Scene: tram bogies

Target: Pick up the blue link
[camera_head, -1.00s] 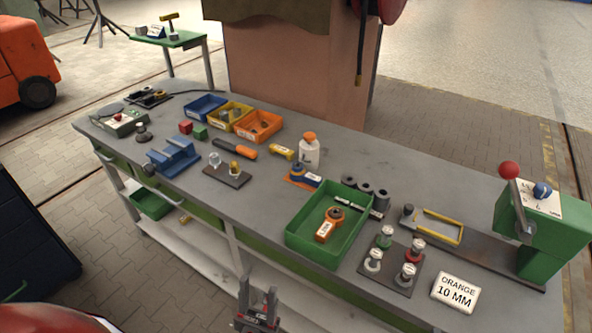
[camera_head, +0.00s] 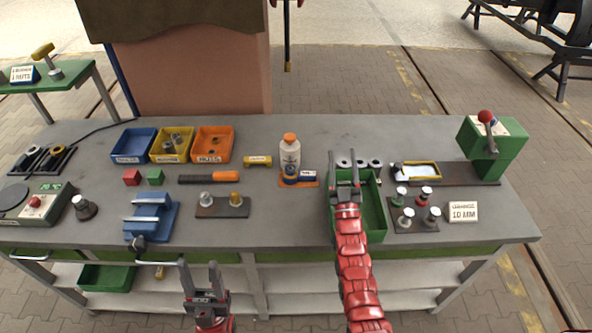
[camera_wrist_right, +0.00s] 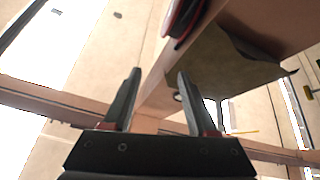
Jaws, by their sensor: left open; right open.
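The blue link (camera_head: 308,179) lies on a small orange mat on the workbench, close beside a white bottle with an orange cap. Its pale label faces up. My right gripper (camera_head: 344,158) is open, with its fingers pointing up above the green tray (camera_head: 378,214), to the right of the link and apart from it. The right wrist view shows its two open fingers (camera_wrist_right: 156,82) with nothing between them. My left gripper (camera_head: 201,270) is open and empty in front of the bench, low and left of the link. My right arm covers part of the green tray's inside.
The bottle (camera_head: 290,160) stands tight against the link. Behind and left are blue, yellow and orange bins (camera_head: 212,145); a blue vise (camera_head: 150,216) is at the left. A peg plate (camera_head: 415,226), sign (camera_head: 463,212) and green lever press (camera_head: 490,150) stand at the right.

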